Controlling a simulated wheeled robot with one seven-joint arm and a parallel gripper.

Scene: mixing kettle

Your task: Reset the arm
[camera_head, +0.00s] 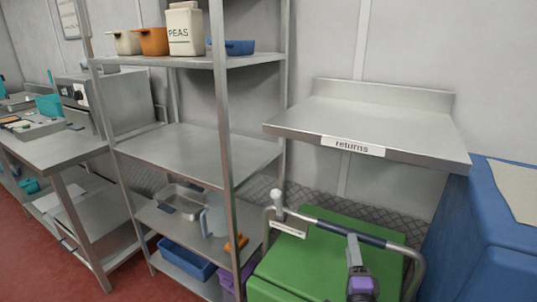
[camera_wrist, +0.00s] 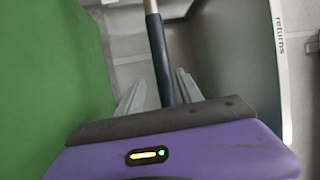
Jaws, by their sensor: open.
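My gripper (camera_head: 353,243) is at the lower right of the head view, with a grey and purple body. It is beside the metal handlebar (camera_head: 418,262) of a green box-like unit (camera_head: 325,270). The wrist view shows my gripper (camera_wrist: 162,90) open, with one pale finger on each side of the bar's dark sleeve (camera_wrist: 158,55). The bar lines up between the fingers. I cannot tell whether either finger touches it. The green surface (camera_wrist: 45,75) fills the left of the wrist view.
A wall shelf labelled "returns" (camera_head: 352,146) overhangs behind the green unit. A blue container (camera_head: 490,235) stands at right. A metal rack (camera_head: 195,150) at left holds a PEAS container (camera_head: 186,30), an orange pot (camera_head: 153,41) and a blue tub (camera_head: 185,262). The rack's middle shelf is bare.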

